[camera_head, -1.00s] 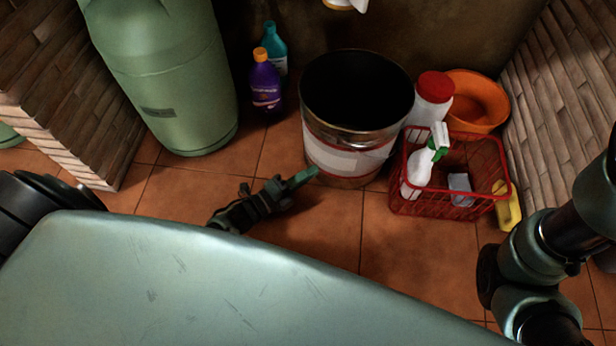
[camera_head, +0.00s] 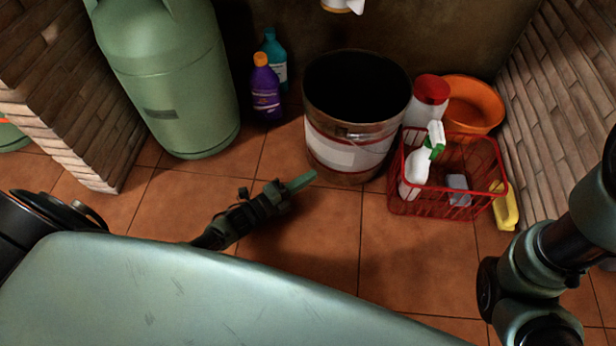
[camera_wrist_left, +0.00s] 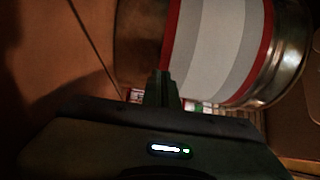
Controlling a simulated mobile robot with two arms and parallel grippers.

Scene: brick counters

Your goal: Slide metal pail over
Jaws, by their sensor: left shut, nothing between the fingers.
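The metal pail (camera_head: 345,156) stands upright on the tiled floor near the back wall, with a dark open top and a white and red band. My left gripper (camera_head: 312,176) is shut and empty, low near the floor, with its fingertips just at the left of the pail's lower side. In the left wrist view the pail's banded side (camera_wrist_left: 215,45) fills the upper right, close to the shut fingers (camera_wrist_left: 162,78). Whether they touch the pail I cannot tell. My right arm shows at the right edge, but its gripper is out of view.
A red basket (camera_head: 440,212) with a spray bottle (camera_head: 418,168) stands right of the pail; an orange basin (camera_head: 478,100) is behind it. A purple bottle (camera_head: 265,92), a teal bottle (camera_head: 276,50) and a green gas cylinder (camera_head: 175,85) stand left. Floor in front is clear.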

